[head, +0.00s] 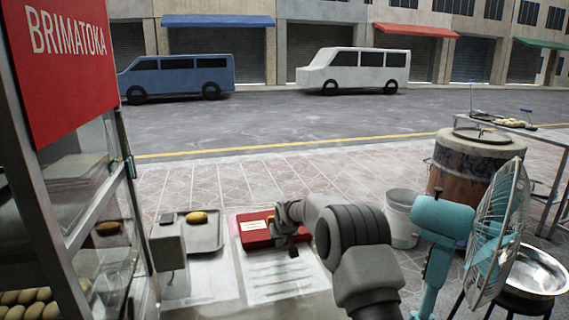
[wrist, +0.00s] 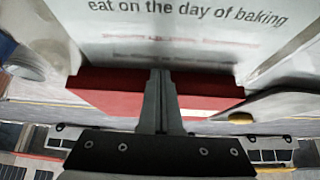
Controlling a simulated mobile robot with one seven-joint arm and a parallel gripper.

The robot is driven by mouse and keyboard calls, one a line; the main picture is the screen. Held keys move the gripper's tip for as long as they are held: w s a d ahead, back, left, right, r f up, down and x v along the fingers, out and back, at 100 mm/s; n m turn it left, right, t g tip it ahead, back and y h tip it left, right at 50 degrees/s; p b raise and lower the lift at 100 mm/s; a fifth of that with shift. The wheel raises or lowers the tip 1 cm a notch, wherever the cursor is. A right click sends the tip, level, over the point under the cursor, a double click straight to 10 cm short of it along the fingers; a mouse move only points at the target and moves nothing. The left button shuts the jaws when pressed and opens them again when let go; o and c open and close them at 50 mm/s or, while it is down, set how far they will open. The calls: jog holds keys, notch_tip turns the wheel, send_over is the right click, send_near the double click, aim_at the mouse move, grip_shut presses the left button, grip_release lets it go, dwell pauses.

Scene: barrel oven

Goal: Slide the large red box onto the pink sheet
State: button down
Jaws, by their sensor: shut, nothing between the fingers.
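The large red box (head: 256,230) lies flat at the far end of a pale printed sheet (head: 278,275), with a white label on its top. It shows as a red band in the wrist view (wrist: 105,97). The sheet's text reads "eat on the day of baking" in the wrist view (wrist: 190,40). The sheet looks whitish, and I cannot make out a clearly pink one. My gripper (head: 292,252) is shut and empty at the box's right end. In the wrist view its fingers (wrist: 160,73) overlap the box; I cannot tell whether they touch.
A grey tray (head: 205,242) with a bread roll (head: 197,217) lies left of the box. A grey block-like object (head: 167,245) stands at the left. A glass display case (head: 90,210) bounds the left side. A bucket (head: 402,215) and teal fan (head: 495,235) stand at the right.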

jog(key=shift+w+a+p, duration=0.15)
jog(key=shift+w+p, duration=0.05)
jog(key=shift+w, duration=0.45)
jog(key=shift+w+a+p, duration=0.15)
jog(key=shift+w+p, duration=0.05)
jog(key=shift+w, duration=0.4)
jog(key=shift+w+a+p, duration=0.25)
jog(key=shift+w+p, duration=0.25)
jog(key=shift+w, duration=0.45)
jog(key=shift+w+a+p, duration=0.2)
jog(key=shift+w+p, duration=0.3)
jog(key=shift+w, duration=0.45)
jog(key=shift+s+d+b, duration=0.15)
jog(key=shift+s+b, duration=0.2)
jog(key=shift+s, duration=0.25)
jog(key=shift+r+p, duration=2.35)
jog(key=shift+r, duration=1.7)
jog(key=shift+d, duration=0.1)
